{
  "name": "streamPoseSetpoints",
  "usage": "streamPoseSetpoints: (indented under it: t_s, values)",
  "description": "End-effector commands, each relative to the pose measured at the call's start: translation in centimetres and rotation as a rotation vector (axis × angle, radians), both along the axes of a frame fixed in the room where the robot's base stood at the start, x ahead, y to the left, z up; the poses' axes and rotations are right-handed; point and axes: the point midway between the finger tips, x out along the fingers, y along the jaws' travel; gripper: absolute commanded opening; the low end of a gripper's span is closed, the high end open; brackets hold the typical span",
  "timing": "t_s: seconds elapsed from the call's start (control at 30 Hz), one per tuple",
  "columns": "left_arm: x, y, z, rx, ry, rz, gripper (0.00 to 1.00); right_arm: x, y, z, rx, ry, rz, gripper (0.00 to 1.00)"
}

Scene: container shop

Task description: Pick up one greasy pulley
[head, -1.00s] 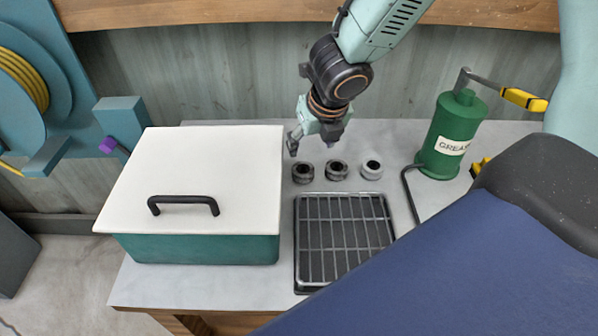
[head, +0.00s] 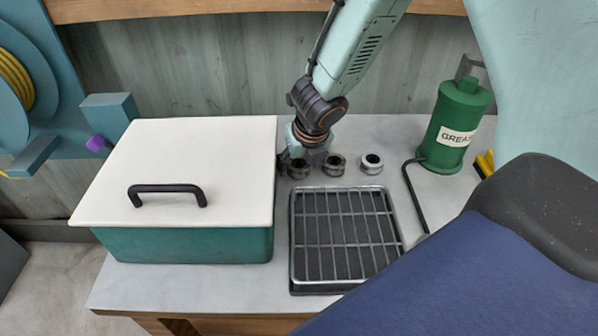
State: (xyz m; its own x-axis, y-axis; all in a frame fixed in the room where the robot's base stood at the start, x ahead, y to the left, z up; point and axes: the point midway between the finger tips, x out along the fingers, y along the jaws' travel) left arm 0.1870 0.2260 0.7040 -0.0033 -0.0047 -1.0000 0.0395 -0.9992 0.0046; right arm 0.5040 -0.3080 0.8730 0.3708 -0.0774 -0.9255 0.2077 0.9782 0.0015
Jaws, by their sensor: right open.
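Three small pulleys stand in a row on the bench: a dark one at the left (head: 298,169), a dark one in the middle (head: 335,166) and a paler, silver one (head: 371,164) at the right. The dark two look greasy. My right gripper (head: 300,162) is open and low over the left dark pulley, its fingers at either side of it. They partly hide the pulley's back, and I cannot tell whether they touch it. My left gripper is not in view.
A teal box with a white lid (head: 185,165) and black handle stands close left of the gripper. A wire rack on a tray (head: 345,235) lies in front of the pulleys. A green grease pump (head: 455,125) with a black hose stands at the right.

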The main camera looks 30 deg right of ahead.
Motion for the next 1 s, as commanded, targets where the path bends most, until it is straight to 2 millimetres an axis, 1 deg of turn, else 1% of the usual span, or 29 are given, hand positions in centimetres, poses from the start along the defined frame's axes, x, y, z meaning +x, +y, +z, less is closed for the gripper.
streamPoseSetpoints:
  t_s: [0.17,0.73,1.0]
  values:
    - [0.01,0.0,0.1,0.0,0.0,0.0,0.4,0.02,0.01,0.14,0.0,-0.001,0.0,0.64]
    - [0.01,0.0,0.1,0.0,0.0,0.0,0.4,-0.06,0.0,0.08,0.0,0.001,0.0,0.17]
    - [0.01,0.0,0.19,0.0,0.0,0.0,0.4,-0.06,-0.04,0.23,0.0,0.0,-0.001,0.17]
